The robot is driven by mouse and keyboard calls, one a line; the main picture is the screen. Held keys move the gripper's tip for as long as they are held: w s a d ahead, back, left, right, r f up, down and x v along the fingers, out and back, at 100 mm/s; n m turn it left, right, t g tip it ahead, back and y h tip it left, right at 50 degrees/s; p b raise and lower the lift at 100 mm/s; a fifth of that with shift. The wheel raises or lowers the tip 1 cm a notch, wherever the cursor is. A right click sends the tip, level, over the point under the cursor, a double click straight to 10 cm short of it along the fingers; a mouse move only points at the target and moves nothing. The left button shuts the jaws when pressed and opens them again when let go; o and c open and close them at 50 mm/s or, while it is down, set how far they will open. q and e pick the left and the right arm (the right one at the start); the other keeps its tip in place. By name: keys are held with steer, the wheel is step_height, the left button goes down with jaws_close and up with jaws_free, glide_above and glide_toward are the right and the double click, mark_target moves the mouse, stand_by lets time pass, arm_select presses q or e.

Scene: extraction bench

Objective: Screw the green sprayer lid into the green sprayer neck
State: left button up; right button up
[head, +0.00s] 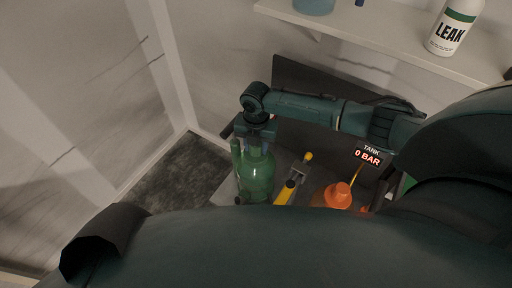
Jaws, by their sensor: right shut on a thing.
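The green sprayer (257,178) is a translucent green bottle standing upright on the bench. My right gripper (256,139) points down directly over its neck and is shut. The green sprayer lid is held between the fingers but is mostly hidden by the gripper, and so is the neck. I cannot tell how deep the lid sits in the neck. A slim green upright part (237,157) shows along the left side of the sprayer. My left gripper is not in view.
A yellow-handled tool (286,192) and an orange bottle top (338,195) are right of the sprayer. A sign (368,154) reads "TANK 0 BAR". A shelf (375,30) above holds a white "LEAK" bottle (452,28). Dark floor (180,170) is clear at left.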

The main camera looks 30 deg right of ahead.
steer(key=m, duration=0.6)
steer(key=shift+m, duration=0.4)
steer(key=m, duration=0.5)
steer(key=o, duration=1.1)
